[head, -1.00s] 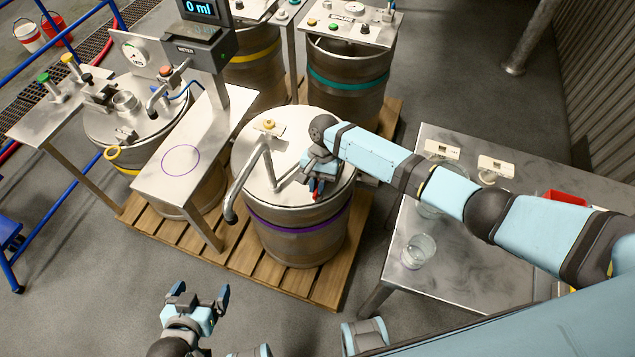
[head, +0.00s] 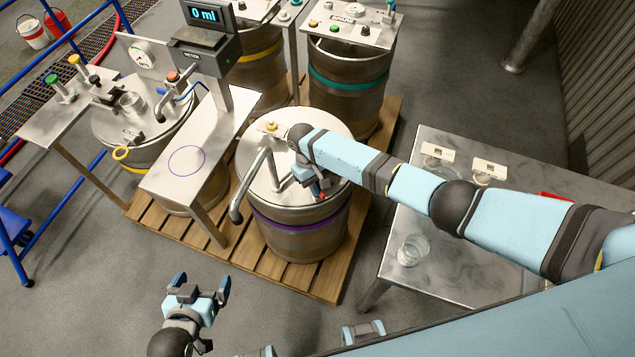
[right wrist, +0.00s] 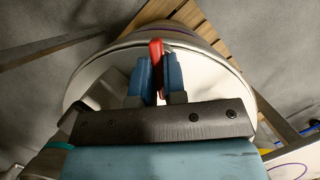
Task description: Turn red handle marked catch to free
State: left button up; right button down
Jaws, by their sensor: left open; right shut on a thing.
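The red handle (right wrist: 156,58) stands between the two blue fingers of my right gripper (right wrist: 155,75) in the right wrist view, and the gripper is shut on it. In the head view the red handle (head: 321,195) shows as a small red bit at the right front of the drum lid, below my right gripper (head: 314,187). The drum (head: 300,243) has a purple band and a pale round lid. No marking on the handle can be read. My left gripper (head: 197,295) is open and empty, low in the head view, apart from the drum.
A bent pipe (head: 253,178) rises from the lid's left side. A steel stand with a meter (head: 207,52) reading 0 ml is left of the drum. A steel table (head: 400,285) with glass jars is at right. The drums stand on a wooden pallet (head: 325,284).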

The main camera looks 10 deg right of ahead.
jog(key=n+h+p, duration=0.1)
jog(key=n, duration=0.3)
jog(key=shift+r+t+p, duration=0.15)
jog(key=shift+t+p, duration=0.15)
jog(key=shift+t, duration=0.1)
jog(key=shift+a+n+t+h+p, duration=0.1)
jog(key=shift+n+t+h+p, duration=0.3)
jog(key=shift+n, duration=0.8)
jog(key=c, duration=1.2)
grip_release()
jog(key=v, duration=1.3)
jog(key=shift+a+r+b, duration=0.2)
jog(key=shift+r+b, duration=0.1)
jog(key=shift+b, duration=0.1)
jog(key=shift+s, duration=0.1)
